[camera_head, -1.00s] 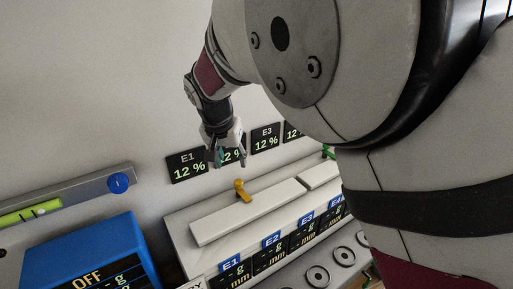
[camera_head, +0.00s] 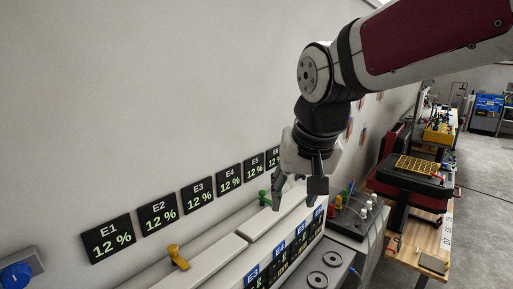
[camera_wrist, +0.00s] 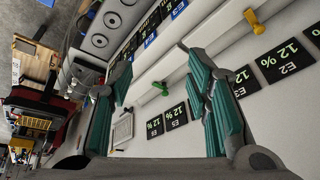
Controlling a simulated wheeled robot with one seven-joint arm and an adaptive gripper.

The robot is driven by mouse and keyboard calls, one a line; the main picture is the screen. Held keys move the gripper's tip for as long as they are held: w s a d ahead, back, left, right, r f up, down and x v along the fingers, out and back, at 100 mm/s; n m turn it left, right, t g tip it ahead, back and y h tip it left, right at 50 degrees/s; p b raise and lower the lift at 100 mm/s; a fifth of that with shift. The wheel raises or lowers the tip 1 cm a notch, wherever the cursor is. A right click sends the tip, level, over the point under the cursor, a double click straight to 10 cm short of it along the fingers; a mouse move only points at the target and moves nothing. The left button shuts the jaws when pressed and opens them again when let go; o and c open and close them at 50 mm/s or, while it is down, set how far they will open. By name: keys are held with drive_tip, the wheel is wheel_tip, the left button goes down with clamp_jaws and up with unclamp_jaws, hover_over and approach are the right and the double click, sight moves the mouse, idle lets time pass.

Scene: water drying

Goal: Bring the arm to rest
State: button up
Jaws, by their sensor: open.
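My gripper (camera_head: 297,190) hangs from the arm above the long white bench unit, in front of the wall, in the head view. Its jaws point down and are apart, with nothing between them. In the wrist view the two teal finger pads of my gripper (camera_wrist: 160,108) stand well apart and empty. The gripper is clear of the unit's lids, near the green handle (camera_head: 265,198).
The white unit (camera_head: 218,262) has a yellow handle (camera_head: 177,257) and labels E1 onward. Black 12 % displays (camera_head: 108,238) line the wall. A wooden workbench (camera_head: 425,235) with equipment stands at the right, with open floor (camera_head: 485,190) beyond. A blue knob (camera_head: 15,276) is at lower left.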

drive_tip(key=s+d+f+t+h+b, duration=0.1)
drive_tip(key=s+d+f, duration=0.2)
drive_tip(key=s+d, duration=0.9)
drive_tip(key=s, duration=0.4)
